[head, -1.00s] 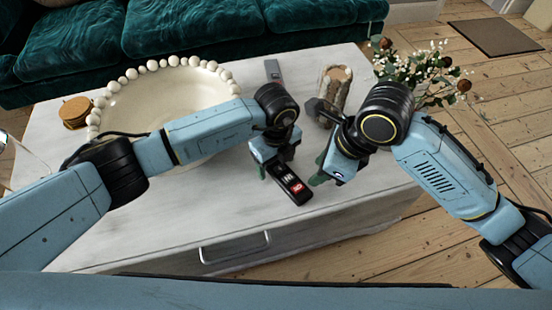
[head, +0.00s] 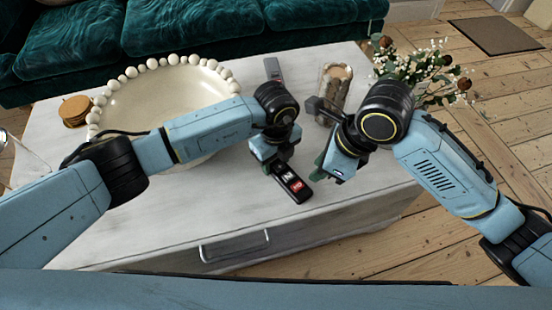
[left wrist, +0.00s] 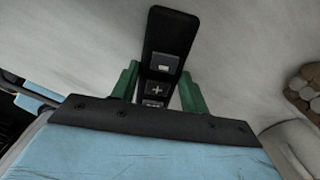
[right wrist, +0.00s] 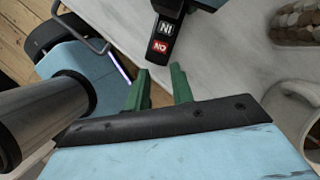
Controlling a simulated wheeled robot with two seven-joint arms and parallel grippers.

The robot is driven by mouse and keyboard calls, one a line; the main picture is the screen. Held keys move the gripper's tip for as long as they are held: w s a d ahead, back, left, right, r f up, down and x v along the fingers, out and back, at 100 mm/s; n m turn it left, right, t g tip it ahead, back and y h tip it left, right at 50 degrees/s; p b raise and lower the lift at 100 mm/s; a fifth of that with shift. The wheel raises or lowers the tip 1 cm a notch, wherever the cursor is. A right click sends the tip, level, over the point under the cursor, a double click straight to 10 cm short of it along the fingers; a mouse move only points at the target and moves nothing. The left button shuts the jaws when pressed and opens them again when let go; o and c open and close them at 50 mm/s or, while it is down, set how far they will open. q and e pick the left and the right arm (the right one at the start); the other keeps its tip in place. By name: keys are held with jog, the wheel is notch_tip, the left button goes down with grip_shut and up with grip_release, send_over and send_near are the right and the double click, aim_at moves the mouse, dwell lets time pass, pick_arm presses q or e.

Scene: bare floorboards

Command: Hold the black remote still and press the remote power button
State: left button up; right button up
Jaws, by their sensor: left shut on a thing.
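The black remote (head: 296,187) lies near the front of the white table, with a red button and a black-and-white button at its near end. My left gripper (head: 270,168) is shut around the remote's sides; in the left wrist view its green fingers flank the remote (left wrist: 168,35). My right gripper (head: 317,172) hangs to the right of the remote, apart from it. In the right wrist view, its fingers (right wrist: 160,80) have a narrow gap with nothing between them. The remote's red-button end (right wrist: 161,47) shows beyond those fingertips. The remote's far end is hidden in the head view.
A large beaded bowl (head: 140,108) fills the table's left side. Coasters (head: 75,110) sit left.

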grip_shut()
dwell(1.4)
